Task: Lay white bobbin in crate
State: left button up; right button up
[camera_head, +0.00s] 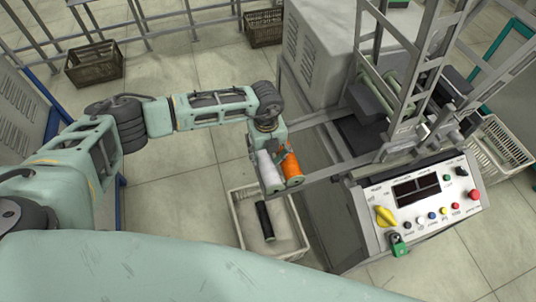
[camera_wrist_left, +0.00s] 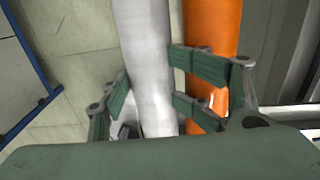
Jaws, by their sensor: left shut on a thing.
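The white bobbin (camera_head: 268,172) stands beside an orange bobbin (camera_head: 292,170) at the machine's left end. My left gripper (camera_head: 275,150) is shut on the white bobbin. In the left wrist view the white bobbin (camera_wrist_left: 148,70) lies between the fingers, and the right-hand finger crosses in front of the orange bobbin (camera_wrist_left: 212,30). The pale crate (camera_head: 285,222) is on the floor just below and holds a black bobbin (camera_head: 265,220). I cannot tell whether the white bobbin still touches its support. My right gripper is not in view.
The winding machine's frame (camera_head: 330,160) and control panel (camera_head: 425,195) stand to the right of the crate. Another pale crate (camera_head: 500,145) is at the far right. Dark crates (camera_head: 95,65) stand at the back. The floor left of the crate is clear.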

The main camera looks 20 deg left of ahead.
aim_at(263, 156)
pick_arm(q)
jog(key=shift+s+a+f, duration=0.55)
jog(key=shift+a, duration=0.1)
jog(key=shift+c, duration=0.3)
jog(key=shift+r+p, duration=0.45)
grip_shut()
jog(key=shift+w+r+p, duration=0.2)
jog(key=shift+r+p, duration=1)
jog(key=shift+r, duration=0.2)
jog(key=shift+s+r+p, duration=0.15)
jog(key=shift+r+p, duration=0.3)
jog(key=shift+r, duration=0.3)
jog(key=shift+w+d+r+p, duration=0.1)
jog(key=shift+w+r+p, duration=0.05)
jog(key=shift+r+p, duration=0.4)
jog(key=shift+w+d+r+p, duration=0.1)
jog(key=shift+r+p, duration=0.25)
jog(key=shift+r, duration=0.3)
jog(key=shift+d+r+p, duration=0.1)
jog(key=shift+r+p, duration=1.2)
jog(key=shift+r, duration=0.55)
